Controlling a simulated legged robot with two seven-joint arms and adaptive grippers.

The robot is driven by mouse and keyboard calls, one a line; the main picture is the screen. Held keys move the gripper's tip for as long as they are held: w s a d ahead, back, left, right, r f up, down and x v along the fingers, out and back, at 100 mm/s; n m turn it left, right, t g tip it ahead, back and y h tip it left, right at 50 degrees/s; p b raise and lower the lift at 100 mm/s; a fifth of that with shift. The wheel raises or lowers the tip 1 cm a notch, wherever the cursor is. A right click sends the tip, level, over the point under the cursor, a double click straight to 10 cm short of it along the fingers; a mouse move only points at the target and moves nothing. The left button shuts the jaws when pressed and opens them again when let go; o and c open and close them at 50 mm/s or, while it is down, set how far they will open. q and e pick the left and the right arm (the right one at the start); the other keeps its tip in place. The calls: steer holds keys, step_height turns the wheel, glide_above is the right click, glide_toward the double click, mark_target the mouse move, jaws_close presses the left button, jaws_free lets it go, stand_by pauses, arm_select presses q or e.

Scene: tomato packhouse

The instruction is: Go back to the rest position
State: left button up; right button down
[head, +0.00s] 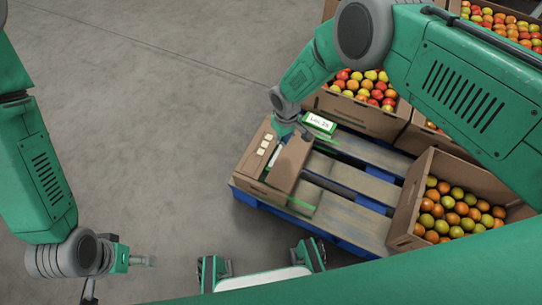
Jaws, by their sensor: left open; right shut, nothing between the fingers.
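My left gripper (148,261) hangs low at the left over the bare floor, open and empty, away from any object. My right arm reaches in from the upper right, and my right gripper (304,134) points down just above the far right part of a brown carton (264,188). It is shut with nothing in it; whether it touches the carton I cannot tell. The carton sits at the near left corner of a blue pallet (345,243), with small pale labels and a pale strip on top. A green-edged sign with dark writing (319,122) stands just beyond the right gripper.
An open crate of orange and green tomatoes (404,226) stands on the pallet's right side. More full crates (362,117) stand behind, beneath my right arm. Grey concrete floor (150,130) is clear at the left.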

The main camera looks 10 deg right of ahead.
step_height(320, 180, up, 2)
steer(key=shift+r+p, duration=0.1)
steer(key=shift+p, duration=0.45)
steer(key=s+d+m, duration=0.1)
steer(key=s+d, duration=0.3)
steer(key=s, duration=0.4)
steer(key=s+d+m, duration=0.1)
steer(key=s+d, duration=0.3)
steer(key=s, duration=0.4)
steer(key=s+d+r+m, duration=0.1)
steer(key=s+d+r, duration=0.35)
steer(key=s, duration=0.35)
steer(key=s+d+r+m, duration=0.1)
steer(key=s+d+r, duration=0.2)
steer(key=s+r, duration=0.45)
step_height(320, 180, up, 10)
steer(key=p, duration=1.2)
steer(key=shift+s+a+r+t, duration=0.25)
steer(key=shift+a+t, duration=0.05)
